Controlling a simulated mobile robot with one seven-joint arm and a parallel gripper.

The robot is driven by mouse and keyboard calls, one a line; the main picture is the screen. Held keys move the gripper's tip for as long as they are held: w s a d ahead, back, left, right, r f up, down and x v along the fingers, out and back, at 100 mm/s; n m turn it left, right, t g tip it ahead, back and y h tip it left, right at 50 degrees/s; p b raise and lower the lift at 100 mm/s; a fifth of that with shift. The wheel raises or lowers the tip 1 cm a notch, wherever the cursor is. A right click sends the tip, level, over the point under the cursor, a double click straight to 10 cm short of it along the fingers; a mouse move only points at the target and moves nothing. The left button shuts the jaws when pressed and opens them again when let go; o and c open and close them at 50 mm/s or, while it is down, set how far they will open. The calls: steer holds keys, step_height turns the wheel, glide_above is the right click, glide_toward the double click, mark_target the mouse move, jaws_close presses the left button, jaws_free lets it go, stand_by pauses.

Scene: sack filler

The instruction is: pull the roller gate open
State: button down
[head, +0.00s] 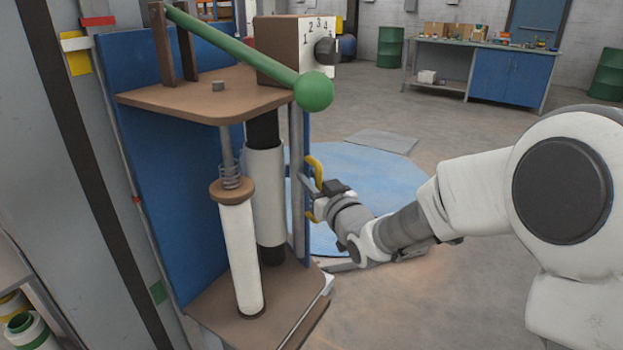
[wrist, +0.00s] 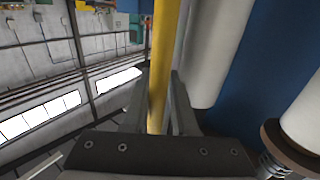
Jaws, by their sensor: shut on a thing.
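A yellow handle (head: 315,166) stands on the right side of the sack filler, beside a grey upright post (head: 297,180). It also shows in the wrist view as an upright yellow bar (wrist: 163,50). My gripper (head: 310,187) reaches it from the right and is shut on it. In the wrist view my gripper (wrist: 161,100) has one finger on each side of the bar.
A green-knobbed lever (head: 314,92) and a numbered dial box (head: 300,45) sit above on the brown top plate (head: 205,98). A white spring-topped cylinder (head: 240,255) stands in front. A blue round floor patch (head: 375,185) lies clear behind my gripper.

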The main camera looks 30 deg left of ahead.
steer(key=shift+w+d, duration=0.35)
steer(key=shift+w, duration=0.05)
